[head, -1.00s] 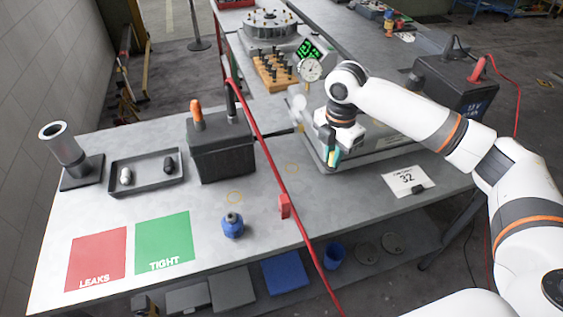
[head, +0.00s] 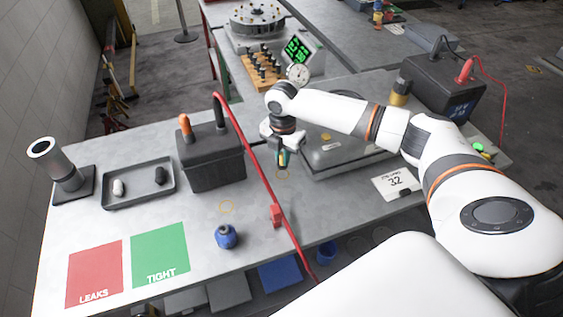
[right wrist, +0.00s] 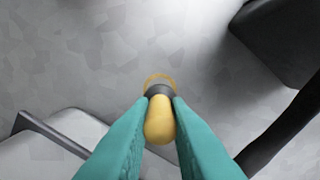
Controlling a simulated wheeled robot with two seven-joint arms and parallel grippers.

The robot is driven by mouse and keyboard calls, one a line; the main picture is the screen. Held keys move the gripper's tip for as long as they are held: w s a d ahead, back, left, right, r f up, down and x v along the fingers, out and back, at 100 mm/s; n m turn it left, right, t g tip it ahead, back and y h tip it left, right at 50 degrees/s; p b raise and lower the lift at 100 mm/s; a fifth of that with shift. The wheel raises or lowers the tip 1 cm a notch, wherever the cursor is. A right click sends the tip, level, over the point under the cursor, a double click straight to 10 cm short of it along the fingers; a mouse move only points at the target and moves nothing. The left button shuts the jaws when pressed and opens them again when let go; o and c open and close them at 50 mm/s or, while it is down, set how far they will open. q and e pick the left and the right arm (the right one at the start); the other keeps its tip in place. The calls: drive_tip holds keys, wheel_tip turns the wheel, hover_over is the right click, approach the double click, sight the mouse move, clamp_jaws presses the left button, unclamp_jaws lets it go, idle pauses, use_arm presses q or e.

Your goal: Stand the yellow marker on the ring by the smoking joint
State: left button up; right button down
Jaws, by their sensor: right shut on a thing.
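My right gripper (head: 283,163) points down above the bench, beside the ring (head: 283,175) near the grey machine's left corner. Its teal fingers are shut on the yellow marker (right wrist: 160,122), which has a dark end. In the right wrist view the ring (right wrist: 159,77) shows just beyond that dark end and is partly covered by it. I cannot tell whether the marker touches the bench. A second ring (head: 227,207) lies bare in front of the black battery. I cannot make out smoke now. My left gripper is out of view.
The black battery (head: 212,160) stands left of the gripper, and a red cable (head: 262,172) runs between them. The grey machine (head: 340,158) is close on the right. A blue fitting (head: 227,237) and a red clamp (head: 276,215) lie nearer the front edge.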

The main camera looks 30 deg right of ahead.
sight(282, 154)
wheel_tip(282, 154, down, 3)
drive_tip(key=shift+f+p, duration=0.1)
drive_tip(key=shift+p, duration=0.2)
drive_tip(key=shift+f, duration=0.25)
drive_tip(key=c, duration=1.4)
unclamp_jaws()
drive_tip(key=shift+f, duration=0.1)
drive_tip(key=shift+o, duration=0.2)
wheel_tip(282, 154, up, 11)
drive_tip(key=shift+r+b, duration=0.15)
drive_tip(key=shift+b, duration=0.95)
drive_tip(key=shift+r, duration=0.5)
